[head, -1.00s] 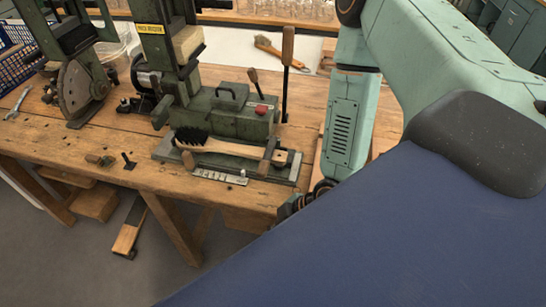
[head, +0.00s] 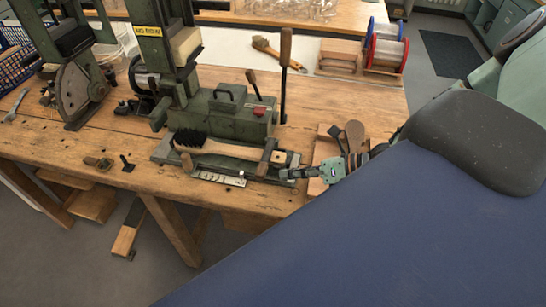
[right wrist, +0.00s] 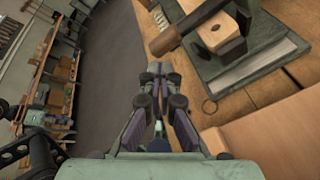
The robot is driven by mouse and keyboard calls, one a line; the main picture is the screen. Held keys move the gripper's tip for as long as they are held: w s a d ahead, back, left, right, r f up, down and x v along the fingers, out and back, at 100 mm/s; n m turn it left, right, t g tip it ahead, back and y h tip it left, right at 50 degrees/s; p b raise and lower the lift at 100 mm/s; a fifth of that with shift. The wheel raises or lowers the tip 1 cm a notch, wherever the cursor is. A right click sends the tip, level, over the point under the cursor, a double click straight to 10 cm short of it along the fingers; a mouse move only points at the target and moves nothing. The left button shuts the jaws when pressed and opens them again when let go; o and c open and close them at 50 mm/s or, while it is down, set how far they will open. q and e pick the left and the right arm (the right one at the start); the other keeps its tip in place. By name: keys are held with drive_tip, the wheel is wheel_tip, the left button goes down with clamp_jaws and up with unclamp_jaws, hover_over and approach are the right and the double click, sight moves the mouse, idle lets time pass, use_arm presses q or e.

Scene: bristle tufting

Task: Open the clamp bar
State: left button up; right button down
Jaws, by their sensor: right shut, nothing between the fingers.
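The clamp bar (head: 267,157) is a dark bar with a brown wooden grip at its near end. It lies across the wooden handle of a black-bristled brush (head: 225,148) on the green machine's base plate. In the right wrist view the bar's grip (right wrist: 166,41) is just beyond my fingertips, with the handle's holed end (right wrist: 221,34) beside it. My right gripper (head: 284,174) is shut and empty, low at the base plate's right front corner, right of the bar. It looks apart from the grip in the right wrist view (right wrist: 157,70). My left gripper is out of view.
The green machine (head: 222,115) stands behind the brush with an upright wooden-topped lever (head: 285,60). A metal strip (head: 219,178) lies along the base plate's front. Wooden pieces (head: 328,150) lie near my right gripper. Wire spools (head: 386,45) stand at the back right.

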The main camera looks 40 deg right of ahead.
sight(266, 157)
drive_tip(key=d+n, duration=0.1)
drive_tip(key=n, duration=0.1)
drive_tip(key=s+d+n, duration=0.1)
drive_tip(key=n, duration=0.1)
drive_tip(key=s+d+n, duration=0.1)
drive_tip(key=n, duration=0.1)
drive_tip(key=shift+f+t, duration=0.3)
drive_tip(key=shift+t, duration=0.1)
drive_tip(key=shift+s+d+f+n, duration=0.15)
drive_tip(key=shift+s+d+n, duration=0.1)
drive_tip(key=shift+n, duration=0.35)
drive_tip(key=shift+s+d+f+n, duration=0.15)
drive_tip(key=shift+d+n, duration=0.05)
drive_tip(key=shift+n, duration=0.4)
drive_tip(key=b+x, duration=0.5)
drive_tip(key=shift+a+f, duration=0.1)
drive_tip(key=shift+f, duration=0.05)
drive_tip(key=b+x, duration=0.3)
drive_tip(key=b, duration=0.2)
drive_tip(key=shift+w+a+f, duration=0.1)
drive_tip(key=shift+w+a, duration=0.1)
drive_tip(key=shift+w, duration=0.05)
drive_tip(key=shift+w+a+b, duration=0.4)
drive_tip(key=shift+w+b, duration=0.05)
drive_tip(key=shift+b, duration=0.2)
drive_tip(key=shift+m+y, duration=0.3)
